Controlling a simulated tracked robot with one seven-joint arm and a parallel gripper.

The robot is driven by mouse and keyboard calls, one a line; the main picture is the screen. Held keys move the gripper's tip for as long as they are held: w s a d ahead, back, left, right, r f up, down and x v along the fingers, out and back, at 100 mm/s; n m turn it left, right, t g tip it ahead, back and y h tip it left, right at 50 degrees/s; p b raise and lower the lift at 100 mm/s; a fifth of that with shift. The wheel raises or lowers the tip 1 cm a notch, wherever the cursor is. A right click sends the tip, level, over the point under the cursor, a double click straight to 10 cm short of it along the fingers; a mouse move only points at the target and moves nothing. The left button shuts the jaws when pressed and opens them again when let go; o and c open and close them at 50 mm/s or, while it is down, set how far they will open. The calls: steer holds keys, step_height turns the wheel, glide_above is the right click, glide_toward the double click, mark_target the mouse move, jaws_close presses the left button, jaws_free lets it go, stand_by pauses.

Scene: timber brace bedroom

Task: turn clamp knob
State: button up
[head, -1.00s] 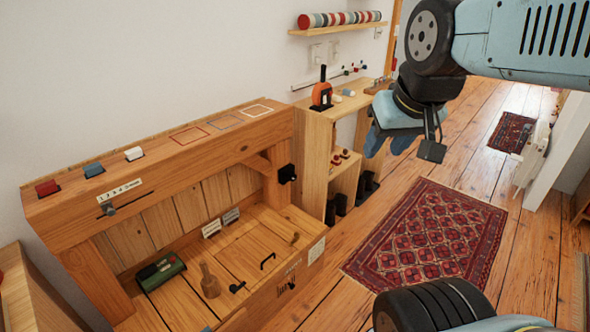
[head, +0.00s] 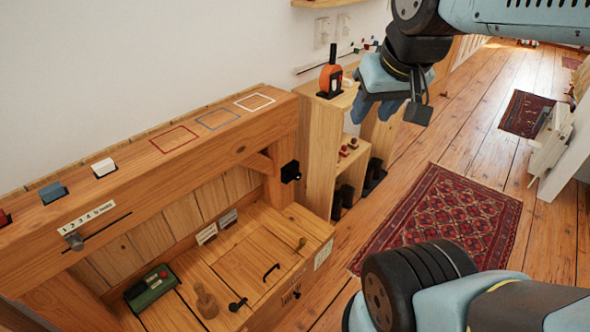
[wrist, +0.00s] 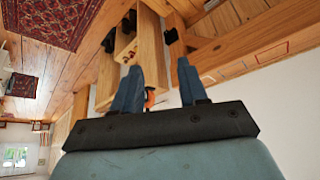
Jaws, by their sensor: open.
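A wooden bench (head: 250,148) stands at the left in the head view. A black knob-like fitting (head: 290,172) sticks out from its right post; a dark fitting (wrist: 172,36) on wood shows near the top in the wrist view. A grey knob (head: 75,241) sits on a slot under a numbered strip on the bench front. I cannot tell for sure which is the clamp knob. My gripper (head: 377,108) hangs to the right of the bench, in front of the shelf. In the wrist view its blue fingers (wrist: 158,75) are apart, touching neither knob.
An orange and black tool (head: 331,76) stands on a wooden shelf unit (head: 322,140) behind my gripper. A green box (head: 150,288), a wooden peg (head: 206,301) and dark handles lie on the bench's lower deck. The floor around the red rug (head: 440,220) is open.

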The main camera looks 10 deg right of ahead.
steer(key=shift+o, duration=0.2)
steer(key=o, duration=0.3)
steer(key=shift+w+a+f, duration=0.1)
steer(key=shift+w, duration=0.2)
steer(key=shift+o, duration=0.6)
steer(key=w+a+f+m+g+y, duration=0.2)
steer(key=w+a+f+g, duration=0.1)
steer(key=w, duration=0.3)
steer(key=shift+f, duration=0.2)
steer(key=w+a+f+m+g+y, duration=0.15)
steer(key=w+f+m+y, duration=0.85)
steer(key=w+f, duration=1.1)
steer(key=w+d+f+m+t+y, duration=0.25)
steer(key=w+f+m, duration=0.2)
steer(key=f, duration=0.25)
steer(key=w+d+f+m+t+y, duration=0.1)
steer(key=w+d+f+m+t, duration=0.2)
steer(key=w+f, duration=0.3)
steer(key=m+t+h, duration=0.5)
steer(key=m+t, duration=0.3)
steer(key=m, duration=0.1)
glide_toward(299, 178)
steer(key=x, duration=0.9)
steer(key=shift+w, duration=0.3)
